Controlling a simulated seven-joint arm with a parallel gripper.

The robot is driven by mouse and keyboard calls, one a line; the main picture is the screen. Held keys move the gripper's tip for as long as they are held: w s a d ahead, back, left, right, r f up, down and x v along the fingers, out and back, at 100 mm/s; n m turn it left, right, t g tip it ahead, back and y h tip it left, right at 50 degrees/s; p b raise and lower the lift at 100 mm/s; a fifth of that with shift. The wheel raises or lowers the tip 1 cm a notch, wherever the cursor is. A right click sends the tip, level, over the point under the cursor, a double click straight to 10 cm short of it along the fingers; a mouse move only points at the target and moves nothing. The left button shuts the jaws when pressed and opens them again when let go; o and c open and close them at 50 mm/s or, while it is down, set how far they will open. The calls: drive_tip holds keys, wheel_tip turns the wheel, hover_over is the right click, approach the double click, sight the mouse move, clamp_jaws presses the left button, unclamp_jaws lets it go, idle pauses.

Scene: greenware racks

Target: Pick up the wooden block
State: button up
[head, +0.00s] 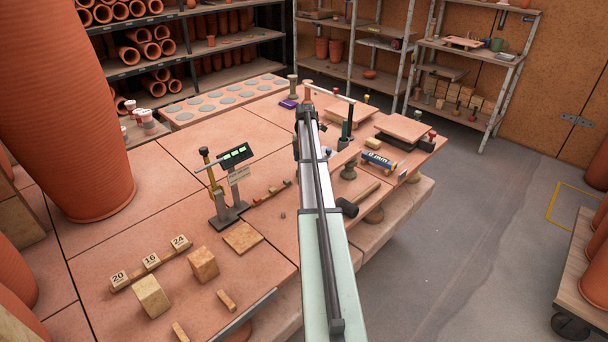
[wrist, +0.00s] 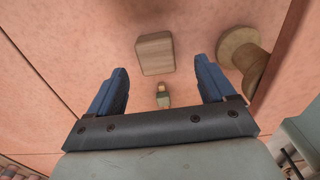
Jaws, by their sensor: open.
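A tan wooden block (wrist: 155,53) with rounded corners lies on the pink tabletop in the wrist view. My gripper (wrist: 161,73) is open, its two blue fingers apart. In that view the block lies just beyond the fingertips, between their lines, with nothing gripped. In the head view my arm covers much of the middle of the table, and I cannot pick out this same block there. Other wooden blocks stand at the front left of that view: a pale one (head: 151,297) and a browner one (head: 203,264).
A small greenish-and-tan object (wrist: 162,96) lies between the fingers. A round wooden spool-like piece (wrist: 238,50) stands close by the right finger. In the head view, a digital gauge stand (head: 229,190) is left of my arm and a labelled cylinder (head: 379,161) right.

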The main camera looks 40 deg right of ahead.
drive_tip(key=shift+w+f, duration=0.15)
drive_tip(key=shift+f, duration=1.25)
drive_tip(key=shift+w+f, duration=0.1)
drive_tip(key=shift+f, duration=1.25)
drive_tip(key=shift+c, duration=0.2)
drive_tip(key=c, duration=1)
drive_tip(key=shift+c, duration=0.2)
drive_tip(key=shift+r, duration=0.15)
